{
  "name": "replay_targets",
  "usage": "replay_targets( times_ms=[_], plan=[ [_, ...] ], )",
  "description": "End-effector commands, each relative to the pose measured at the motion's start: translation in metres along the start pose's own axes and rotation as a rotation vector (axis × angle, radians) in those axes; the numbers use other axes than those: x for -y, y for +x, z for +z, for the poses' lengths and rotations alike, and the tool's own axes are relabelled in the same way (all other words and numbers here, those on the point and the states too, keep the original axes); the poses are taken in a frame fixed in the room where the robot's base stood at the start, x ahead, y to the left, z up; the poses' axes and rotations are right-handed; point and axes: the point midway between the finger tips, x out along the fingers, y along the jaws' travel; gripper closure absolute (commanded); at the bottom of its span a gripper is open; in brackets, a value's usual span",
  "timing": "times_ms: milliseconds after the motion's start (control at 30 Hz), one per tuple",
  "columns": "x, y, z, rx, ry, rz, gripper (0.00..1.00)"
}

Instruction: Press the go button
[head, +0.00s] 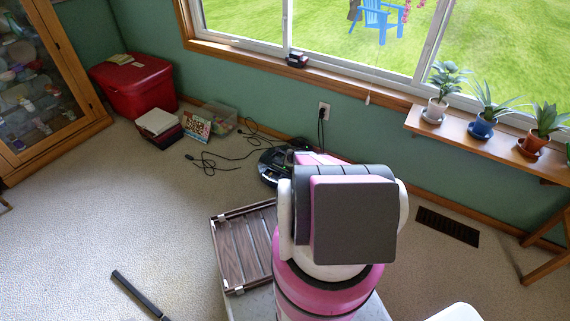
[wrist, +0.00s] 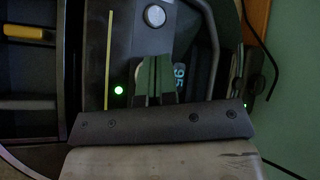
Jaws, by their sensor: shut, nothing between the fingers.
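A black device (head: 270,166) sits on the floor near the wall in the head view, partly hidden behind my arm. In the wrist view, a dark device fills the upper middle. A round silver button (wrist: 155,15) shows on it near the top edge; I see no label saying it is the go button. The head view hides my gripper behind my arm.
A slatted brown rack (head: 243,250) lies left of my arm. Black cables (head: 222,161) run over the carpet near a clear bin (head: 220,118) and a red tote (head: 135,85). A plant shelf (head: 470,137) juts from the right wall. The left carpet is mostly clear.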

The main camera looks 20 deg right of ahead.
Motion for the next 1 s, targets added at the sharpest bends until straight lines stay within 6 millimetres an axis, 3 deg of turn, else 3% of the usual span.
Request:
replay_targets(
  times_ms=[633, 1000],
  plan=[
    [0.007, -0.01, 0.007, 0.001, 0.0, 0.0, 1.0],
    [0.021, -0.031, 0.022, 0.001, -0.001, -0.001, 1.0]
  ],
)
